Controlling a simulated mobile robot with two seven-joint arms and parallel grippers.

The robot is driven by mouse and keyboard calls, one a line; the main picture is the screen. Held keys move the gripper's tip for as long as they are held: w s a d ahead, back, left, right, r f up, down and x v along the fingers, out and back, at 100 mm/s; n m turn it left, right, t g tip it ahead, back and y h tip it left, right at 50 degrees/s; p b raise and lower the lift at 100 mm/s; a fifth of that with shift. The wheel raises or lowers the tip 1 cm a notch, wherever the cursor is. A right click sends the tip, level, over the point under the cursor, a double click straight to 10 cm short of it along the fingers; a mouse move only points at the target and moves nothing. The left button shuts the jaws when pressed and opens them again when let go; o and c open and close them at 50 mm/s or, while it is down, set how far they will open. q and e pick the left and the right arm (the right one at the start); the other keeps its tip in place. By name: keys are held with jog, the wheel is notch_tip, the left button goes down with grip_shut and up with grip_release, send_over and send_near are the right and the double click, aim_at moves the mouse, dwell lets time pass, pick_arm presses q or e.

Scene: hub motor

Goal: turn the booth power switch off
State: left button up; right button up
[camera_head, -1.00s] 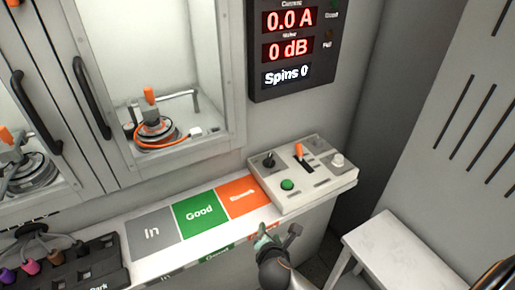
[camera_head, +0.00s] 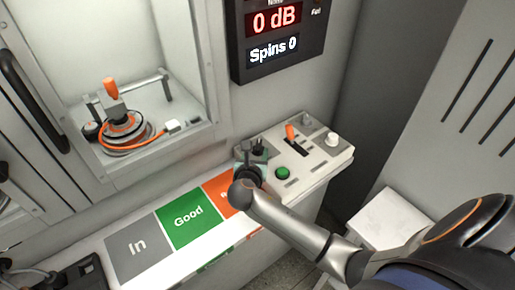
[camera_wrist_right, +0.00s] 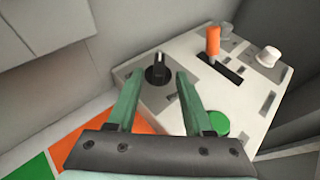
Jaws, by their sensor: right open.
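The control panel (camera_head: 330,157) is a white box at the right end of the shelf. It bears a black knob (camera_wrist_right: 157,72) at its left, an orange lever (camera_head: 291,133) in a dark slot, a green button (camera_head: 283,173) and a white knob (camera_head: 332,139). No label readable here tells which one is the booth power switch. My right gripper (camera_head: 252,153) is over the panel's left end and mostly hides the black knob in the head view. In the right wrist view its two green fingers (camera_wrist_right: 160,78) are open, pointing at the black knob, with nothing held. My left gripper is not in view.
Grey "In" (camera_head: 138,247), green "Good" (camera_head: 187,217) and orange (camera_head: 222,194) areas line the shelf left of the panel. A motor with an orange cable (camera_head: 125,135) sits in the booth behind. A display (camera_head: 277,35) hangs above; a white stool (camera_head: 388,219) stands at right.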

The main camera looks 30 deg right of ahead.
aim_at(258, 146)
jog(key=shift+b+x, duration=0.3)
jog(key=shift+x, duration=2)
grip_shut()
